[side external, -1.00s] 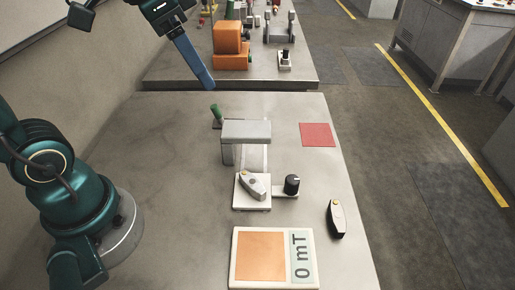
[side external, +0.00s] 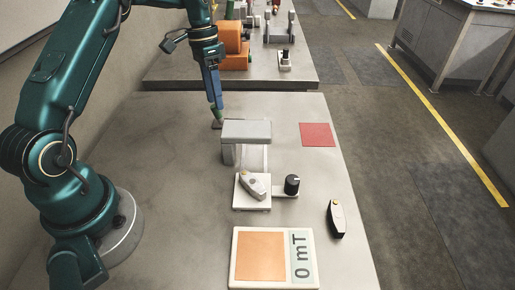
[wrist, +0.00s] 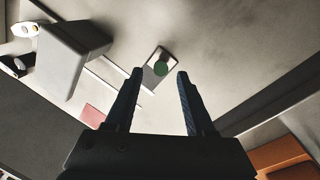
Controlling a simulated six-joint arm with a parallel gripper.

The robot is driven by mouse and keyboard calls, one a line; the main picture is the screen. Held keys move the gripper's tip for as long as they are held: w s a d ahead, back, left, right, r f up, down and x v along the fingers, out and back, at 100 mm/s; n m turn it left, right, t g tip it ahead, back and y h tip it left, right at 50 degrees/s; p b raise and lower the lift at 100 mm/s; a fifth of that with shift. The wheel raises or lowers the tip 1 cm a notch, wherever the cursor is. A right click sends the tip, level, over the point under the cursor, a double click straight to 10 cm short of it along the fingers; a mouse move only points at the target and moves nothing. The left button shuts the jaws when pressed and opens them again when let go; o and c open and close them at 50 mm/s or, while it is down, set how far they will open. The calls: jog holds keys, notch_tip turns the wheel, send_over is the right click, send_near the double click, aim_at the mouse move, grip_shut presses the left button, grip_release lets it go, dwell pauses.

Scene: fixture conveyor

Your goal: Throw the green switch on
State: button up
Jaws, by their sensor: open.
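The green switch is a short green lever (wrist: 160,69) on a small grey plate (wrist: 149,80). In the side view its plate (side external: 216,125) lies just left of the grey bridge-shaped block, with the lever mostly hidden by my gripper. My gripper (side external: 217,106) points down right over the switch. In the wrist view my gripper (wrist: 160,73) has its two fingers apart, and the lever top shows in the gap between the tips. I cannot tell whether the fingers touch the lever.
The grey block (side external: 246,131) stands close beside the switch. A red square (side external: 318,134) lies right.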

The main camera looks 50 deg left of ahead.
aim_at(218, 122)
jog(key=shift+s+d+f, duration=0.1)
jog(key=shift+d+f, duration=0.1)
jog(key=shift+f, duration=1)
jog(key=shift+d+f, duration=0.15)
jog(key=shift+f, duration=1.05)
grip_shut()
